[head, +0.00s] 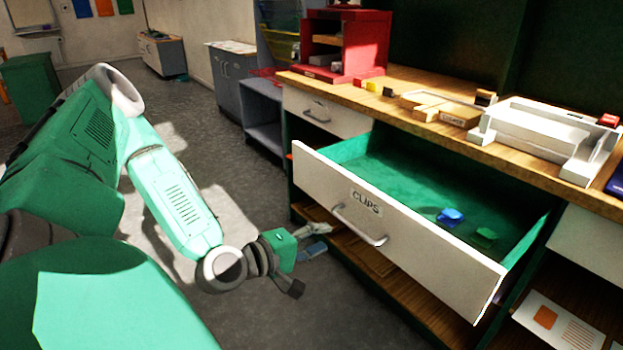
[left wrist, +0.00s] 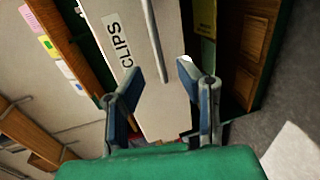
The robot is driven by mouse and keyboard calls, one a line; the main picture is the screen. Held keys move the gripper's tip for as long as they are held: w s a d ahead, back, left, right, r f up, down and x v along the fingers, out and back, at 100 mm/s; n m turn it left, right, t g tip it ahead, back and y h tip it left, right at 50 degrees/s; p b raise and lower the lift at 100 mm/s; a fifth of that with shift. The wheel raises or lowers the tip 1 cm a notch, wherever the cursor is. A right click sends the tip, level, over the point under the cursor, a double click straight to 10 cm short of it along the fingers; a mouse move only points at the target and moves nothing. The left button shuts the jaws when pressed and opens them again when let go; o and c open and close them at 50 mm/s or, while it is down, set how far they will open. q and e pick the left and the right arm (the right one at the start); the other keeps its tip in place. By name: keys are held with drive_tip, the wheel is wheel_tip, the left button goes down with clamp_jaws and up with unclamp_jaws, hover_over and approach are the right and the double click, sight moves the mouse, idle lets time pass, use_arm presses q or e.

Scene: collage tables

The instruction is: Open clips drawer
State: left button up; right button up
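The clips drawer (head: 410,235) is pulled well out of the cabinet. Its white front bears a CLIPS label (head: 366,201) and a grey bar handle (head: 358,226). Inside its green interior are a blue piece (head: 450,216) and a green piece (head: 485,236). My left gripper (head: 318,236) is in front of the drawer's left part, below and left of the handle. In the left wrist view its fingers (left wrist: 160,75) are apart with nothing between them. The handle (left wrist: 155,42) lies beyond the fingertips, apparently apart from them. My right gripper is not in view.
The wooden worktop (head: 400,112) carries a red shelf unit (head: 343,45), small blocks and a white tray-like holder (head: 545,130). A shut drawer (head: 322,110) is at the left. An open wooden shelf (head: 380,270) lies below. Grey floor (head: 240,185) is clear at left.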

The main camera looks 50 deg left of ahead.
use_arm(q)
drive_tip(key=shift+v, duration=1.2)
drive_tip(key=s+d+f+m+g+h, duration=0.1)
drive_tip(key=s+d+f+m+g, duration=0.1)
drive_tip(key=d+f+m+g, duration=0.25)
drive_tip(key=s+d+f+m+g+h, duration=0.1)
drive_tip(key=s+f+m+g, duration=0.15)
drive_tip(key=f+m, duration=0.35)
drive_tip(key=s+d+f+m+g+y, duration=0.1)
drive_tip(key=s+d+f+m+g, duration=0.2)
drive_tip(key=s+f+g, duration=0.1)
drive_tip(key=s+d+f+m+g+y, duration=0.2)
drive_tip(key=s+d+f+m+g, duration=0.1)
drive_tip(key=s, duration=0.4)
wheel_tip(320, 180, down, 3)
drive_tip(key=shift+s+r+m+g, duration=0.2)
drive_tip(key=shift+s+m+g, duration=0.15)
drive_tip(key=shift+m+g, duration=0.25)
